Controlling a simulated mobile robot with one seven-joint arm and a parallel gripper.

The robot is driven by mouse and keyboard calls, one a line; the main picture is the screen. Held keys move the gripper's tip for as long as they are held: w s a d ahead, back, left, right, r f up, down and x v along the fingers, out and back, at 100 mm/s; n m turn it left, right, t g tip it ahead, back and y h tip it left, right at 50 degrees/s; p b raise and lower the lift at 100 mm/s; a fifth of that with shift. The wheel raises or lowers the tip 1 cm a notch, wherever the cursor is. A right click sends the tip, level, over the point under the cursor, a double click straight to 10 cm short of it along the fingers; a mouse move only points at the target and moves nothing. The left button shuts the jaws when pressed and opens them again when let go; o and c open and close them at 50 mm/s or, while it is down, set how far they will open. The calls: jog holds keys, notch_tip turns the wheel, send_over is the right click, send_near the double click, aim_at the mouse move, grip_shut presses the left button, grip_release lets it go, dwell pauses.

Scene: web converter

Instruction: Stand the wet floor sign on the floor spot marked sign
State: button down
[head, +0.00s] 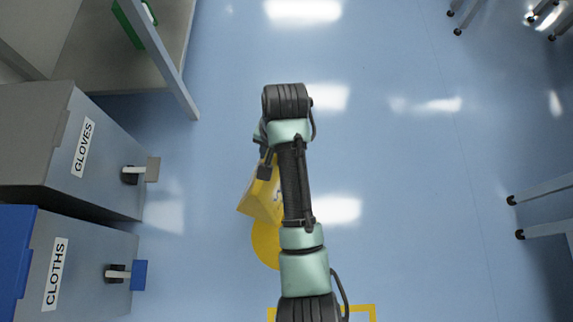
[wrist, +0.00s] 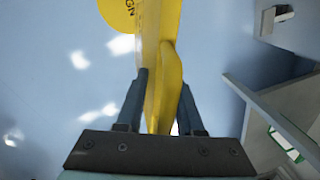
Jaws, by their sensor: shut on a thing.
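The yellow wet floor sign (head: 258,203) is beside my arm in the head view, partly hidden by the arm. My gripper (head: 266,160) is shut on its upper end. In the wrist view the sign (wrist: 152,40) runs up between the two fingers of my gripper (wrist: 162,85). The round yellow floor spot (head: 266,246) lies just below the sign in the head view, partly covered by my arm. Its edge with the letters "GN" shows in the wrist view (wrist: 115,12), left of the sign. I cannot tell whether the sign touches the floor.
Grey bins labelled GLOVES (head: 95,150) and CLOTHS (head: 85,270) stand at the left, with pedals sticking out. A grey table (head: 150,50) is at upper left. Table legs (head: 545,190) show at right. The blue floor (head: 420,170) between is clear.

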jog(key=s+d+f+m+h+p, duration=0.1)
jog(key=s+f+m, duration=0.1)
jog(key=s+m, duration=0.35)
jog(key=s+d+f+m+p, duration=0.2)
jog(key=s+f+m, duration=0.15)
jog(key=s, duration=0.25)
notch_tip(320, 180, down, 9)
jog(key=b, duration=0.5)
jog(key=shift+a, duration=0.2)
jog(key=c, duration=0.5)
grip_release()
jog(key=shift+f, duration=0.15)
jog(key=shift+c, duration=0.2)
